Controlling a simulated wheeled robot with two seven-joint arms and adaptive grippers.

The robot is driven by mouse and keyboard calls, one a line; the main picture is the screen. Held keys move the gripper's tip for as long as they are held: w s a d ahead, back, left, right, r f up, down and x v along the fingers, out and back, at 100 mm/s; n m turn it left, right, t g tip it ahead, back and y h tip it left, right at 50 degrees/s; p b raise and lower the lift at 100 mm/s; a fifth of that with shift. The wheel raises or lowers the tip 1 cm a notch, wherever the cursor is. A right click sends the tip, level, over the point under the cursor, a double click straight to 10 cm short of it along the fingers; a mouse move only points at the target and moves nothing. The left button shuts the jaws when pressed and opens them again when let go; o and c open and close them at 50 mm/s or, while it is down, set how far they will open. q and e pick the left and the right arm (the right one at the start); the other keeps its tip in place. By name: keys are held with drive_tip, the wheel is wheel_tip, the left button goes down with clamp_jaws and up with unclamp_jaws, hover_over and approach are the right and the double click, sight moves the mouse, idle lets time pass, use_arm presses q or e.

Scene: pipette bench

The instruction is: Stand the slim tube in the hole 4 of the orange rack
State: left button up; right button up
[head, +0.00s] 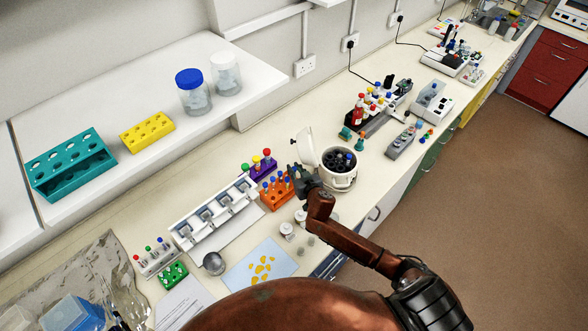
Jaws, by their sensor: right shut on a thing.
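The orange rack (276,201) stands on the bench left of the white round centrifuge, with several blue- and orange-capped tubes in it. My right gripper (294,177) is just over the rack's right end, beside the centrifuge. It is shut on the slim tube, which is too small and too covered by the fingers to make out. The rack's right end is partly hidden by the gripper, and I cannot tell which hole is number 4. My left gripper is not in view.
The open-lidded centrifuge (341,180) stands close right of my gripper. A purple rack (257,174) with capped tubes is behind the orange one. A white multi-bay holder (213,214) is at left. Small jars (287,230) and a blue mat (240,278) lie in front.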

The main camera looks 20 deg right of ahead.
drive_tip(key=shift+f+b, duration=0.4)
drive_tip(key=shift+f, duration=0.25)
drive_tip(key=o, duration=0.8)
drive_tip(key=shift+r, duration=0.1)
drive_tip(key=shift+r, duration=0.25)
drive_tip(key=shift+r+p, duration=0.45)
drive_tip(key=shift+p, duration=0.1)
drive_tip(key=b+v, duration=0.1)
drive_tip(key=v, duration=1.1)
drive_tip(key=shift+f, duration=0.15)
drive_tip(key=shift+s+d, duration=0.1)
